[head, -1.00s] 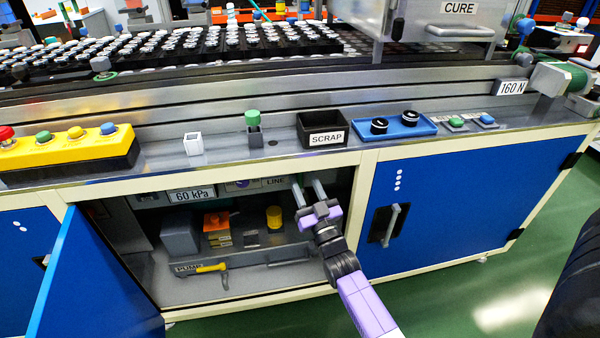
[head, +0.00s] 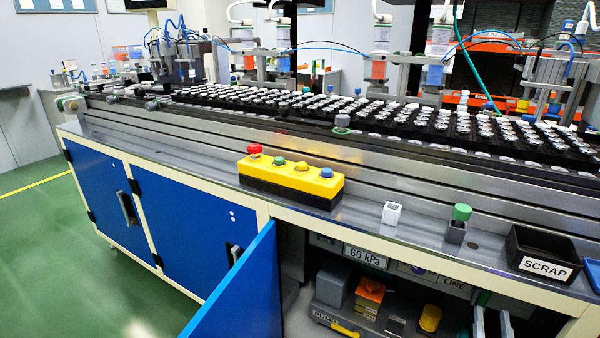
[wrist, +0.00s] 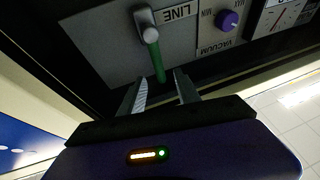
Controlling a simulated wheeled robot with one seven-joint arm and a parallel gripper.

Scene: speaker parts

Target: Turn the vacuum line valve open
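The vacuum line valve has a grey pivot and a green lever (wrist: 155,62) on a panel marked LINE, which appears upside down in the wrist view. The lever points from the pivot toward my gripper (wrist: 160,90). My gripper is open, with its two fingers apart on either side of the lever's end; I cannot tell whether either touches it. In the head view the fingers of my gripper (head: 492,318) show at the bottom right, inside the open cabinet, just right of the LINE label (head: 453,283). The lever cannot be made out there.
A purple vacuum knob (wrist: 228,20) and a gauge (wrist: 285,15) sit beside the valve. The blue cabinet door (head: 240,290) stands open on the left. The pump (head: 335,318) lies below the panel. A black SCRAP bin (head: 541,250) stands on the ledge above.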

